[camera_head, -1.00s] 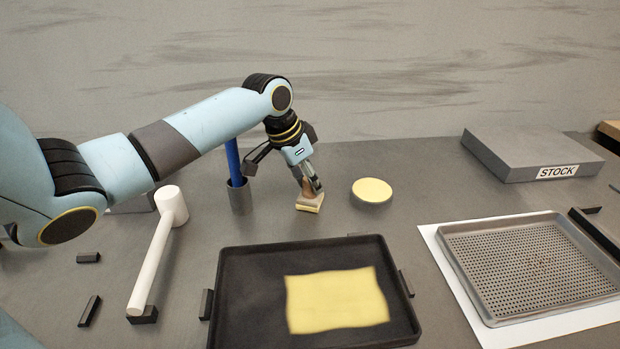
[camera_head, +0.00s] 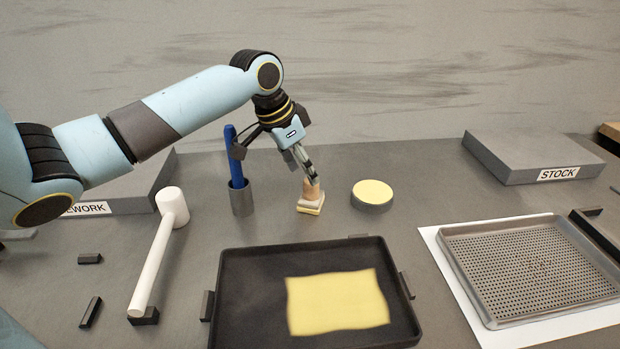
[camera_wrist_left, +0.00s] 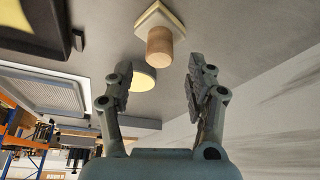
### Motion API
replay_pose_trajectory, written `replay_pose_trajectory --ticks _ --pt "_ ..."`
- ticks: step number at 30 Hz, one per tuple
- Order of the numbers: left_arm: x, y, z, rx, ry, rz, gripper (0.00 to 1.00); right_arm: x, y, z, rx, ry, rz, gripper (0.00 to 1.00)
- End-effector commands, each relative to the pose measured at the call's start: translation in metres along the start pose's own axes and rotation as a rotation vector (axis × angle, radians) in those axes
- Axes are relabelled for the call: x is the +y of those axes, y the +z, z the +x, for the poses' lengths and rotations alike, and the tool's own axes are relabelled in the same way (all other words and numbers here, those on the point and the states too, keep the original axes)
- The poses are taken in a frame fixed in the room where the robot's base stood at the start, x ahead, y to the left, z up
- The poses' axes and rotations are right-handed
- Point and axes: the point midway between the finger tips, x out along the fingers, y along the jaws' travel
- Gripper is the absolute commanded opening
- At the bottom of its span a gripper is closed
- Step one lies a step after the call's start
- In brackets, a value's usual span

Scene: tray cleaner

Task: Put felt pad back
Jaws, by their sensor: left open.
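The felt pad (camera_head: 311,206), a small square pale block with a yellowish underside and an upright wooden knob, stands on the grey table behind the black tray (camera_head: 237,249). My left gripper (camera_head: 307,172) is just above and slightly left of the knob. In the left wrist view the gripper (camera_wrist_left: 160,78) has its fingers spread with nothing between them. The felt pad (camera_wrist_left: 155,22) lies beyond the fingertips there, apart from them. My right gripper is not in view.
A round tin with a yellow top (camera_head: 372,194) stands right of the pad. A grey cup (camera_head: 241,199) holding a blue-handled tool stands left. A white mallet (camera_head: 155,256) lies further left. A yellow cloth (camera_head: 337,301) lies in the black tray. A perforated tray (camera_head: 530,268) is at right.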

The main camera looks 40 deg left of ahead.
Motion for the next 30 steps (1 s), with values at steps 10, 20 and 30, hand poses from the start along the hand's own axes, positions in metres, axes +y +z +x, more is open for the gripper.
replay_pose_trajectory --ticks 10,20,30 --pt "-0.001 0.0 -0.066 0.0 -0.002 0.002 0.55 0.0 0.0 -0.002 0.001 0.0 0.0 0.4" --pt "0.0 0.0 -0.075 0.0 0.001 -0.001 0.55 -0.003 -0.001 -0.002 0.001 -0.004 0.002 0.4" --pt "0.0 0.0 -0.075 0.0 0.001 -0.001 0.55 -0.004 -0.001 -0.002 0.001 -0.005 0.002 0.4"
